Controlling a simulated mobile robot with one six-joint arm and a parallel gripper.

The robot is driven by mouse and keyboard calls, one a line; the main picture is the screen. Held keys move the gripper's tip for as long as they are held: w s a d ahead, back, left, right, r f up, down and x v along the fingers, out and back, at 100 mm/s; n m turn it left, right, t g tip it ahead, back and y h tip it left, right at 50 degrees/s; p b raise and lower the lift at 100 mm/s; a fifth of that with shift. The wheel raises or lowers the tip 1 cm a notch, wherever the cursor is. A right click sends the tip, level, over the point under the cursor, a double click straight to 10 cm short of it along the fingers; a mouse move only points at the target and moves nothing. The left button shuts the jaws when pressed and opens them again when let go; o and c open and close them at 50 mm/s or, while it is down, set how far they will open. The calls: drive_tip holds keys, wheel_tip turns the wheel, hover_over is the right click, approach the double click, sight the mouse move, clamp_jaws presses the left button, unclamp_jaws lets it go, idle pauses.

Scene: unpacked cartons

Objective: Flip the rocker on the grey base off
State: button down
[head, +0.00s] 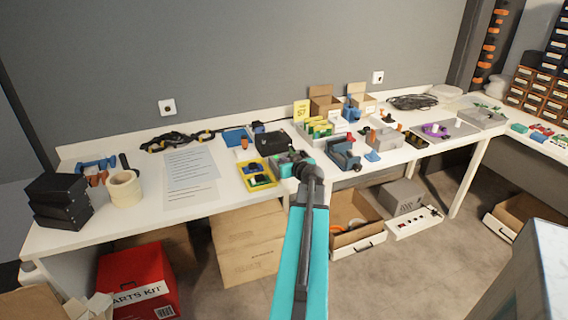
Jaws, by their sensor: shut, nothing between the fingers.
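My gripper (303,168) shows small and dark at the far end of my teal arm, over the front middle of the white workbench (120,225). It is shut with nothing in it, and my arm hides part of it. Another grey base (466,129) with a purple part lies at the right of the bench.
A yellow tray (247,170) with blocks sits left of the gripper, and a blue-grey vise-like item (343,155) stands right of it. Open cartons (324,101) stand at the back.

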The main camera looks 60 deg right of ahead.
drive_tip(key=shift+f+b, duration=0.45)
drive_tip(key=shift+b, duration=1.45)
drive_tip(key=shift+r, duration=0.3)
drive_tip(key=shift+r+p, duration=0.3)
drive_tip(key=shift+r, duration=0.4)
drive_tip(key=shift+r, duration=0.15)
drive_tip(key=shift+r, duration=0.2)
drive_tip(key=b+v, duration=0.2)
drive_tip(key=v, duration=0.7)
drive_tip(key=shift+r+b, duration=0.35)
